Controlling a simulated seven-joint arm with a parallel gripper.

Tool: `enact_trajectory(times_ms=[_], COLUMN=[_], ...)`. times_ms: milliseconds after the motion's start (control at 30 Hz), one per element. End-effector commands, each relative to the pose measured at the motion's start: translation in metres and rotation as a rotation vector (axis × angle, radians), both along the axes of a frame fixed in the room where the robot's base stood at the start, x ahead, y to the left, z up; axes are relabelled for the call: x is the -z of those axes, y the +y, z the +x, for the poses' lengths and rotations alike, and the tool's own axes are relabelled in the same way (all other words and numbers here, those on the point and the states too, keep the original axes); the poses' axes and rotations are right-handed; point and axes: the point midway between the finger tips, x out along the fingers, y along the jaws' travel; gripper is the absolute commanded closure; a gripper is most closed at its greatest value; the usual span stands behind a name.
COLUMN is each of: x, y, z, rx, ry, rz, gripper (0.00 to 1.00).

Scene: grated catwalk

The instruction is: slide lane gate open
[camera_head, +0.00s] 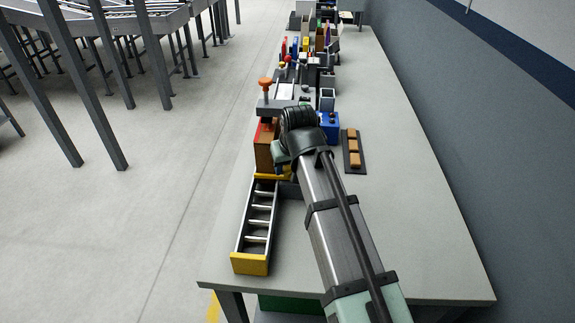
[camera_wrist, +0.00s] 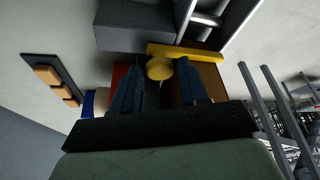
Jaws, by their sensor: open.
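The lane is a narrow grey channel with several pale rollers (camera_head: 256,222), and it also shows at the top of the wrist view (camera_wrist: 207,18). A yellow bar (camera_wrist: 202,54), seemingly the lane gate, crosses the lane's far end; it shows partly in the head view (camera_head: 268,177). A round yellow knob (camera_wrist: 160,68) sits by the bar's left end in the wrist view. My gripper (camera_wrist: 160,80) is open, its two blue fingers on either side of the knob with visible gaps. In the head view my arm hides the fingertips and knob.
A brown and red box (camera_head: 266,150) stands just beyond the gate. A yellow block (camera_head: 250,264) closes the lane's near end. A blue box (camera_head: 329,125) and a dark tray with tan blocks (camera_head: 352,151) lie to the right. The table's right side is clear.

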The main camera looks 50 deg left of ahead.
Motion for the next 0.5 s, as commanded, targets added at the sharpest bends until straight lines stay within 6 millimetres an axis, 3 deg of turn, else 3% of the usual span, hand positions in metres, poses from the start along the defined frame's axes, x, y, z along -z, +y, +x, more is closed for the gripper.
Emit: enact_trajectory(times_ms=[200, 500], x=[0.0001, 0.0], y=[0.0001, 0.0], z=[0.0, -0.0001], rx=[0.0, 0.0], ry=[0.0, 0.0], rz=[0.0, 0.0], gripper=[0.56, 0.85])
